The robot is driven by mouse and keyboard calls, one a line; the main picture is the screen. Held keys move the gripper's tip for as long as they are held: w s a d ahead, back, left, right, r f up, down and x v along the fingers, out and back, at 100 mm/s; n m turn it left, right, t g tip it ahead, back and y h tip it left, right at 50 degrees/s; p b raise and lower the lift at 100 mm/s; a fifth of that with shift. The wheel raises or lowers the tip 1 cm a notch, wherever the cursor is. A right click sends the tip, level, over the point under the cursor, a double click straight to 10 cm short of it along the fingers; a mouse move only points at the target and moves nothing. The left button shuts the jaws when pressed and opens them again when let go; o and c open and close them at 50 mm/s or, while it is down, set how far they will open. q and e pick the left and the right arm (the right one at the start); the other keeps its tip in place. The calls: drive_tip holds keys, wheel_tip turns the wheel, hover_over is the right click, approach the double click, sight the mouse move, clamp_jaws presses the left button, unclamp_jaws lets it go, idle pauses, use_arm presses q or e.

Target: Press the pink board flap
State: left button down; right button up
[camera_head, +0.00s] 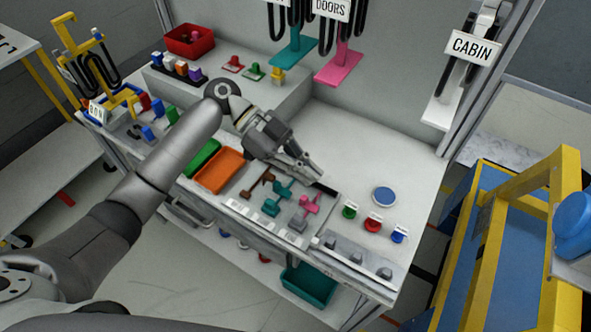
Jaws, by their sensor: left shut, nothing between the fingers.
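A small pink flap-like piece (312,203) stands on the board at the front of the bench, beside a teal piece (281,188) and a grey block (299,221). A larger pink plate (338,64) lies at the back below the DOORS sign. My left gripper (314,172) is shut and empty. It reaches in from the left, and its fingertips show just above the small pink piece in the picture. I cannot tell the height gap between them. My right gripper is not in view.
An orange tray (220,170) and a green tray (202,156) lie left of the board. Green, red and blue buttons (373,224) and a round blue disc (384,196) are to the right. A yellow frame (492,245) stands beyond the bench's right side.

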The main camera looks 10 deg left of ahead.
use_arm(q)
drive_tip(key=w+a+f+b, duration=0.1)
drive_tip(key=a, duration=0.1)
drive_tip(key=w+a+f+b, duration=0.1)
drive_tip(key=a, duration=0.2)
drive_tip(key=w+a+f+b, duration=0.1)
drive_tip(key=a+b, duration=0.1)
drive_tip(key=a, duration=0.1)
drive_tip(key=shift+a+f, duration=0.1)
drive_tip(key=shift+f, duration=0.05)
drive_tip(key=shift+w+a+f, duration=0.1)
drive_tip(key=shift+a, duration=0.35)
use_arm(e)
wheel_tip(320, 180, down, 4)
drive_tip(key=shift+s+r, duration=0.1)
use_arm(q)
drive_tip(key=shift+d, duration=0.1)
